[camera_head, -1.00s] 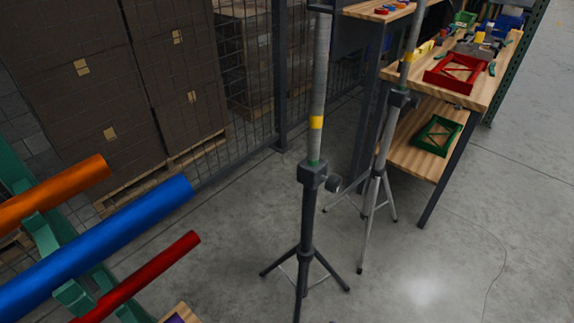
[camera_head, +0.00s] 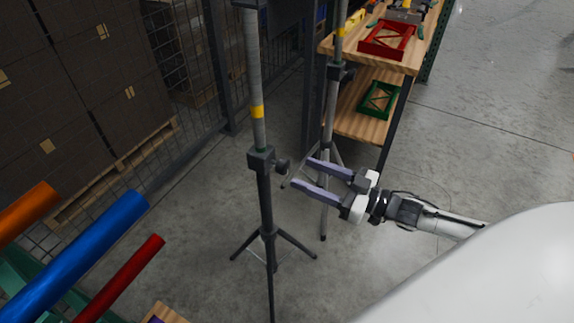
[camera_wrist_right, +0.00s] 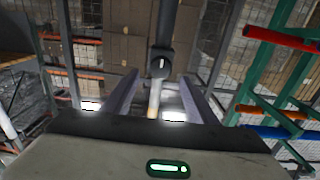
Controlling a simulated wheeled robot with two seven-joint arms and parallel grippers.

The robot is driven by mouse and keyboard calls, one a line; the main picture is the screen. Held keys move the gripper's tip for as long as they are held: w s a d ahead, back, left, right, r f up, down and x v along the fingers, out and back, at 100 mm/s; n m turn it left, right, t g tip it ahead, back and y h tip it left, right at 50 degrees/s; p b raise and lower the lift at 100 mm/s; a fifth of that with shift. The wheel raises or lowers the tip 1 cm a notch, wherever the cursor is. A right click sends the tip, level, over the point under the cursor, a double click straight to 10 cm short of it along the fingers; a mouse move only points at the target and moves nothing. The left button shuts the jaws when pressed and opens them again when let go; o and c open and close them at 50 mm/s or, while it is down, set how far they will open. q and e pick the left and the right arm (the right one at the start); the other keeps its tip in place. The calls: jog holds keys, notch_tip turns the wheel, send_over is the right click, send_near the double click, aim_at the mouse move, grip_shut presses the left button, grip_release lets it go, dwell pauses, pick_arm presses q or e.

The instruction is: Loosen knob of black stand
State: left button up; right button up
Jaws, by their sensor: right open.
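The black stand (camera_head: 265,203) stands upright on a tripod base left of centre in the head view, with a grey pole and yellow band above its clamp collar. Its dark knob (camera_head: 281,166) sticks out to the right of the collar. My right gripper (camera_head: 302,172) is open, its two purple-grey fingers pointing left at the knob with a small gap. In the right wrist view the knob (camera_wrist_right: 160,65) shows ahead, beyond and between the open fingers (camera_wrist_right: 158,88). My left gripper is out of view.
A second, silver-legged stand (camera_head: 328,130) is behind my right gripper. A wooden workbench (camera_head: 400,58) holds a red frame (camera_head: 387,39), with a green frame (camera_head: 379,99) on its lower shelf. Orange, blue (camera_head: 85,255) and red tubes jut in at left. Mesh fence is behind.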

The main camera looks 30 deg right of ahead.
aim_at(287, 167)
jog(key=x, duration=0.6)
jog(key=shift+w+a, duration=0.2)
jog(key=c, duration=1.1)
